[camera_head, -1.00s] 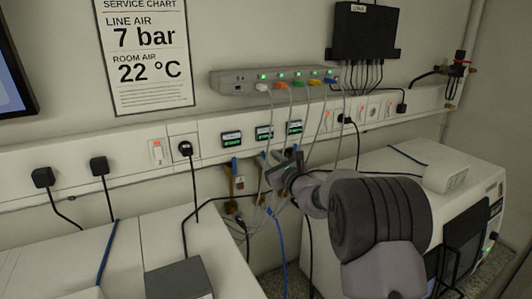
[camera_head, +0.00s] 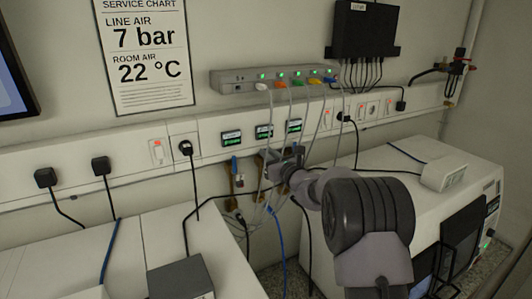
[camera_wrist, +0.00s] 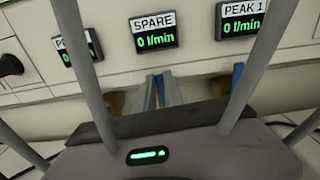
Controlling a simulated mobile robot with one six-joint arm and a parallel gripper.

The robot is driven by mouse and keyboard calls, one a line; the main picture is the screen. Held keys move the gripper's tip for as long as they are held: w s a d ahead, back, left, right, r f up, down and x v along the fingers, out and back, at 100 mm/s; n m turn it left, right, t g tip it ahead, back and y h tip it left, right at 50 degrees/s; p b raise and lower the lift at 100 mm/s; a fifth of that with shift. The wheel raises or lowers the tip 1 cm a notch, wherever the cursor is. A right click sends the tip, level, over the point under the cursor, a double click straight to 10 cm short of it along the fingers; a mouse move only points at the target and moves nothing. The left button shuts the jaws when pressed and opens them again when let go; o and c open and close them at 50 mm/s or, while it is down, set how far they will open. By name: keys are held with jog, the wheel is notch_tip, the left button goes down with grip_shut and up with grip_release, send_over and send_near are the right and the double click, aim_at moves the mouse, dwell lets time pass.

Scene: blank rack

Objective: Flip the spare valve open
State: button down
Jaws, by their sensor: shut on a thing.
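The spare display (camera_wrist: 155,33) reads 0 l/min in the wrist view. It is the middle of three displays (camera_head: 264,131) in the head view. Below it, the blue handle of the spare valve (camera_wrist: 160,87) sits as a thin strip between the fingers of my gripper (camera_wrist: 163,90). My gripper (camera_head: 275,158) is shut on this handle, close under the middle display. The dark gripper body hides the lower handle and the valve body.
A neighbouring blue valve handle (camera_wrist: 238,76) stands close to the right, under the Peak 1 display (camera_wrist: 240,20). Another blue handle (camera_head: 235,166) stands to the left. Grey cables (camera_head: 318,125) hang from the switch (camera_head: 245,80) around my gripper. A white machine (camera_head: 440,185) stands right.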

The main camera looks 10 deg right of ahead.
jog(key=shift+d+m, duration=0.2)
jog(key=shift+m, duration=0.3)
jog(key=c, duration=1.4)
grip_release()
jog(key=shift+c, duration=0.2)
jog(key=b+v, duration=0.3)
jog(key=v, duration=1.4)
jog(key=shift+s+b, duration=0.15)
jog(key=shift+b, duration=0.15)
